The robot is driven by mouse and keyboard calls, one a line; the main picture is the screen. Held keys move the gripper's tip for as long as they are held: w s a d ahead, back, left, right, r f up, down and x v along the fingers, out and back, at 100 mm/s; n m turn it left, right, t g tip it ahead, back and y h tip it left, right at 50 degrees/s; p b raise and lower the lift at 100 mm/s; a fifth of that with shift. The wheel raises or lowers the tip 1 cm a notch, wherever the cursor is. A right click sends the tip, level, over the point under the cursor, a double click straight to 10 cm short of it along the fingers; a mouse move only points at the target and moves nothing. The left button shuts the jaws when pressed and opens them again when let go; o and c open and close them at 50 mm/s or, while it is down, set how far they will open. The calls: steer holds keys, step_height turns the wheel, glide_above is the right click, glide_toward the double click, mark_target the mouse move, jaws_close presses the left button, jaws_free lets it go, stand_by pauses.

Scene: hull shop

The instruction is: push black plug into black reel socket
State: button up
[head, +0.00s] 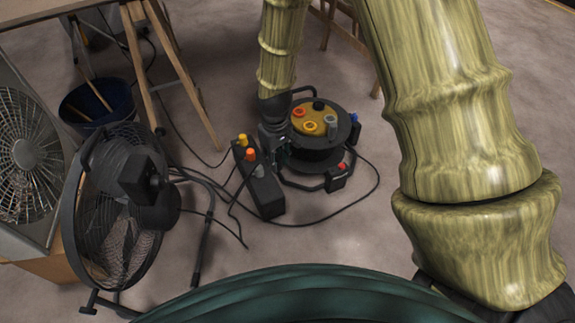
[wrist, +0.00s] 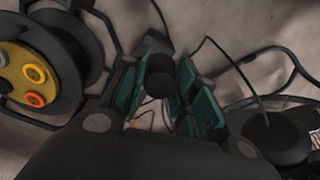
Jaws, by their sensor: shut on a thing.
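The cable reel (head: 316,150) stands on the floor with a yellow face (head: 300,123) that carries coloured sockets. My gripper (wrist: 168,92) is shut on the black plug (wrist: 159,73), a dark cylinder between teal finger pads. In the head view my gripper (head: 272,137) is just left of the reel, and the plug cannot be told apart there. In the wrist view the reel (wrist: 88,45) is at the left, apart from the plug.
A dark outlet box (head: 262,188) with yellow and orange plugs stands left of the reel. Cables loop over the floor around both. A black fan (head: 118,210), a box fan (head: 25,150), a blue bucket (head: 97,108) and a wooden trestle (head: 145,70) are at the left. Floor right of the reel is clear.

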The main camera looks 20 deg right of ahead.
steer(key=w+a+r+m, duration=0.2)
steer(key=a+r+m, duration=0.1)
steer(key=r, duration=0.7)
steer(key=shift+a, duration=0.1)
